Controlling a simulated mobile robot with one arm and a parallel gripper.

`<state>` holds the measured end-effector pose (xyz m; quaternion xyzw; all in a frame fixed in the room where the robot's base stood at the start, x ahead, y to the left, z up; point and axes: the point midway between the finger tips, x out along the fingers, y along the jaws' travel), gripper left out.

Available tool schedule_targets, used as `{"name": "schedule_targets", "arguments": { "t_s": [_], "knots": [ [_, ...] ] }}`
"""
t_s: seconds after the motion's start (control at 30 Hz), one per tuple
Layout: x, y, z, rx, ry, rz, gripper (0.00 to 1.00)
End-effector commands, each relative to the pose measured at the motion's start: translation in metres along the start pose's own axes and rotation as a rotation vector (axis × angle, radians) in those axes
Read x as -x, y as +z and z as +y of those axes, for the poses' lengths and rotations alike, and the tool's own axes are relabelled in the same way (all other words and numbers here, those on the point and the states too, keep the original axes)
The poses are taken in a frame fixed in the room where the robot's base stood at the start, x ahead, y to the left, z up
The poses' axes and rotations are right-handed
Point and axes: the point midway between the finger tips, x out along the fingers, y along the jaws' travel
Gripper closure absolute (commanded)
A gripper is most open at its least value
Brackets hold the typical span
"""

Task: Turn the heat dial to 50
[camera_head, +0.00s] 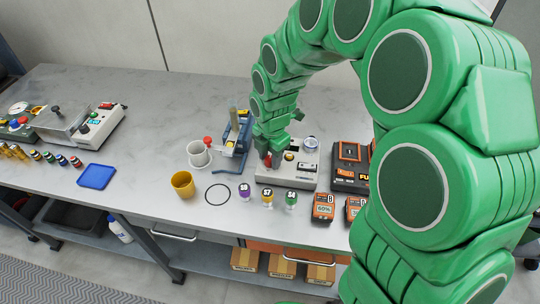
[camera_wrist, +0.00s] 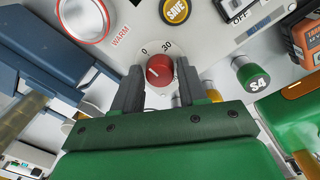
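The red heat dial (camera_wrist: 159,70) sits on a white panel, with the marks 0 and 30 showing along its upper edge. Its pale pointer line faces left, toward the 0 side. Other marks are hidden by my fingers. My gripper (camera_wrist: 160,72) has one finger on each side of the dial, with what looks like a narrow gap at each side. I cannot tell whether either finger touches it. In the head view my gripper (camera_head: 268,156) is lowered over the left part of the white heater box (camera_head: 307,179), next to the red dial.
A yellow SAVE button (camera_wrist: 176,9) and a round WARM part (camera_wrist: 83,17) are on the same panel. Bottles with purple, yellow and green (camera_head: 291,198) caps stand in front of the box. A blue stand (camera_head: 233,140) is at left, an orange-black charger (camera_head: 350,167) at right.

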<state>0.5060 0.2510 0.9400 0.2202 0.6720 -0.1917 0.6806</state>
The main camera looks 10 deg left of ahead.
Motion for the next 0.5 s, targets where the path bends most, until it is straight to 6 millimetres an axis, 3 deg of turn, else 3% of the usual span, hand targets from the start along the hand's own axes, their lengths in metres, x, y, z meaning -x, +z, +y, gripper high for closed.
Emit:
{"name": "schedule_targets", "arguments": {
  "t_s": [0.03,0.23,0.5],
  "knots": [
    [0.0000,-0.0001,0.0000,0.000,0.000,0.000,0.66],
    [0.0001,-0.0001,0.0001,0.000,0.000,0.000,0.97],
    [0.0004,0.0000,0.0003,-0.027,0.001,-0.002,0.97]
  ]
}}
